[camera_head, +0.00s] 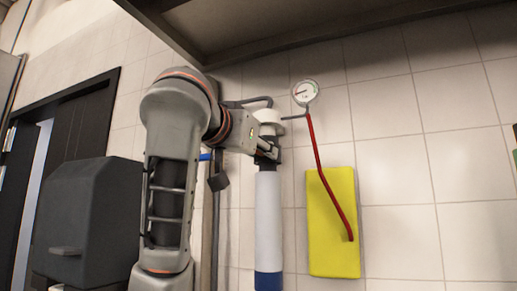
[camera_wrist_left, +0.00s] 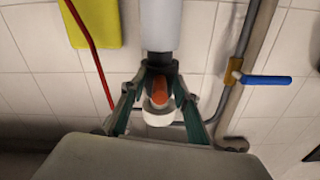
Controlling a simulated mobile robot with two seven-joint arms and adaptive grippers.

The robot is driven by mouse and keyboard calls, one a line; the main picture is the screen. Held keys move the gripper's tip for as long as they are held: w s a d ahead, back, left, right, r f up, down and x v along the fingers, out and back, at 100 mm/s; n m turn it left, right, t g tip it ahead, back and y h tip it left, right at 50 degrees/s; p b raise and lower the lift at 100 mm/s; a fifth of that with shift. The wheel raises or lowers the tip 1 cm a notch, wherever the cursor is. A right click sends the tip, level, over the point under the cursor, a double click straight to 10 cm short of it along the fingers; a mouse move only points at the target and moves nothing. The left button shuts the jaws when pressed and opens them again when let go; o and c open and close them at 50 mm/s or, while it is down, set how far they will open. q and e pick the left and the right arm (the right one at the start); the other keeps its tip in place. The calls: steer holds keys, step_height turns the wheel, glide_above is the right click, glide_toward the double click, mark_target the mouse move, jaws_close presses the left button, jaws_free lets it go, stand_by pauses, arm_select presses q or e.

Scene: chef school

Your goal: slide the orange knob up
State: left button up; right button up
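The orange knob (camera_wrist_left: 159,92) shows in the left wrist view, in front of a white round fitting (camera_wrist_left: 158,116) on the upright filter pipe. In the head view I cannot make out the knob; my left gripper is in front of that part of the pipe. My left gripper (camera_head: 268,152) reaches the pipe just below the white cap (camera_head: 268,116). In the left wrist view its two fingers (camera_wrist_left: 160,68) stand on either side of the knob, with their tips close to the dark collar. Whether they grip anything is unclear. My right gripper is not in view.
The white filter cylinder (camera_head: 269,220) hangs below the fitting. A pressure gauge (camera_head: 305,92), a red hose (camera_head: 325,180) and a yellow panel (camera_head: 333,232) are to the right. A blue valve handle (camera_wrist_left: 267,79) is beside the pipe. A dark hood is overhead.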

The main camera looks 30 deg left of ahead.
arm_select(q)
jaws_close()
steer(key=shift+r, duration=0.15)
step_height(320, 180, up, 4)
steer(key=shift+f+b, duration=0.2)
steer(key=shift+b, duration=1.05)
steer(key=shift+r, duration=0.25)
steer(key=shift+s+r, duration=0.15)
steer(key=shift+r, duration=0.3)
